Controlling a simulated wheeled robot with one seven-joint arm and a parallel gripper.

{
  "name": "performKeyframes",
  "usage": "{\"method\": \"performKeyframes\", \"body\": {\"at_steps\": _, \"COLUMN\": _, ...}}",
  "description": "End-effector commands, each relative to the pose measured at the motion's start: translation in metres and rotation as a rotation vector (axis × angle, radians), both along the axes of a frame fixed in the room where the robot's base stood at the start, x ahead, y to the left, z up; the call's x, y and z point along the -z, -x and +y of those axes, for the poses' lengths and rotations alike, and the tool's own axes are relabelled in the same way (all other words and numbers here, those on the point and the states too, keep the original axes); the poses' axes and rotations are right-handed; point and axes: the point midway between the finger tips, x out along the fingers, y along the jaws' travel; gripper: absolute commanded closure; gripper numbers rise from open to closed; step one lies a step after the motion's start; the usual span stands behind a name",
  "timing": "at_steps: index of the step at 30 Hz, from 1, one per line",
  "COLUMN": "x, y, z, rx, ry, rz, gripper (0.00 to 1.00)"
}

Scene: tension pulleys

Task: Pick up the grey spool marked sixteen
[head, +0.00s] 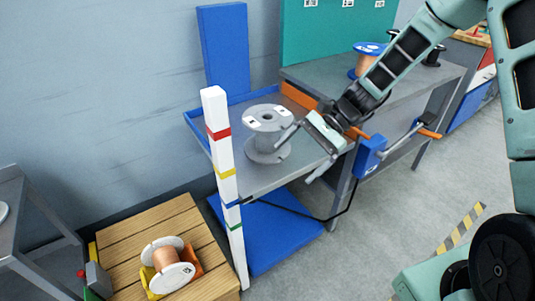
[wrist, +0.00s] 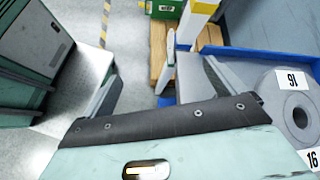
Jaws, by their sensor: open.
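The grey spool (head: 268,148) stands upright on the grey shelf (head: 256,184) of a blue-edged stand, with white labels on its top flange. In the wrist view the grey spool (wrist: 272,98) is at the right edge, partly cut off, and its labels read 16. My gripper (head: 294,163) is open and empty at the spool's right side. In the head view one finger overlaps the spool's right edge; I cannot tell whether it touches. In the wrist view the spool lies to the right of my gripper (wrist: 160,88), outside the gap between the fingers.
A white post with coloured bands (head: 222,170) rises in front of the shelf's left side. A copper spool (head: 168,264) lies on a wooden pallet (head: 128,231) at lower left. Another blue-flanged spool (head: 366,62) stands on the grey bench behind.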

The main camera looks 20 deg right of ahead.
Motion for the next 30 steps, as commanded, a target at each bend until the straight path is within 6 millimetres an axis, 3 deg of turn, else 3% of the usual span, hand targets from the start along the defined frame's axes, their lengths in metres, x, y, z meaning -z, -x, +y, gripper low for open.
{"method": "performKeyframes", "body": {"at_steps": 1, "x": 0.031, "y": -0.02, "z": -0.017, "rx": 0.121, "ry": -0.083, "rz": 0.059, "gripper": 0.04}}
{"method": "performKeyframes", "body": {"at_steps": 3, "x": 0.045, "y": -0.046, "z": -0.036, "rx": 0.271, "ry": -0.205, "rz": 0.127, "gripper": 0.04}}
{"method": "performKeyframes", "body": {"at_steps": 9, "x": 0.068, "y": -0.104, "z": -0.094, "rx": 0.595, "ry": -0.526, "rz": 0.25, "gripper": 0.04}}
{"method": "performKeyframes", "body": {"at_steps": 15, "x": 0.076, "y": -0.127, "z": -0.129, "rx": 0.736, "ry": -0.687, "rz": 0.29, "gripper": 0.04}}
{"method": "performKeyframes", "body": {"at_steps": 20, "x": 0.077, "y": -0.138, "z": -0.119, "rx": 0.751, "ry": -0.71, "rz": 0.294, "gripper": 0.04}}
{"method": "performKeyframes", "body": {"at_steps": 30, "x": 0.078, "y": -0.168, "z": -0.056, "rx": 0.747, "ry": -0.704, "rz": 0.294, "gripper": 0.04}}
